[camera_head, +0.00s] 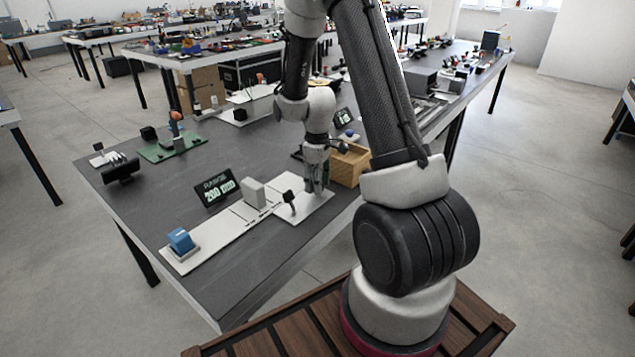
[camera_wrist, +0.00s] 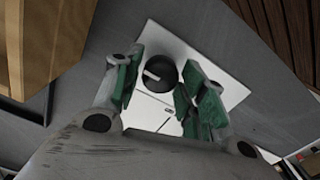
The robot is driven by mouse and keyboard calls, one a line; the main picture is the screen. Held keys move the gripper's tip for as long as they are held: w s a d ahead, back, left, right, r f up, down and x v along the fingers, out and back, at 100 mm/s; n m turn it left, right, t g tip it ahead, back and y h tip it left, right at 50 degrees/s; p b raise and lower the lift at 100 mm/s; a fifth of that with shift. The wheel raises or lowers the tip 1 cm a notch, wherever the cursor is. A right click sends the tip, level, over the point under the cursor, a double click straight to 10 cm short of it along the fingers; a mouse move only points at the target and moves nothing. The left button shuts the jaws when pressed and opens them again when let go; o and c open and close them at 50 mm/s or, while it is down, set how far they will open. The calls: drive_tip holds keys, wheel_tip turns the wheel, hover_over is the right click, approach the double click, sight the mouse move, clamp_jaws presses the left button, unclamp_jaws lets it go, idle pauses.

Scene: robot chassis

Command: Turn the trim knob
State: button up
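The trim knob (camera_wrist: 160,72) is round and black with a pale pointer mark. It sits on a white plate (camera_wrist: 160,38) in the wrist view. My gripper (camera_wrist: 153,95) is open, with green-padded fingers on either side of the knob's near edge and visible gaps to it. In the head view my gripper (camera_head: 316,187) points down over the white plate (camera_head: 312,208). A small dark piece (camera_head: 290,197) on that plate, just left of the fingers, looks like the knob, though I cannot be sure. Finger height above the plate is unclear.
A display (camera_head: 216,188) reads RANGE 200 mm. A grey block (camera_head: 254,193) and a blue block (camera_head: 180,240) stand along a white rail (camera_head: 215,236) to the left. A wooden box (camera_head: 350,164) stands close right of my gripper. The dark table's front left is clear.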

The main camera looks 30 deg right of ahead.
drive_tip(key=shift+o, duration=0.6)
wheel_tip(320, 180, up, 12)
idle(0.5)
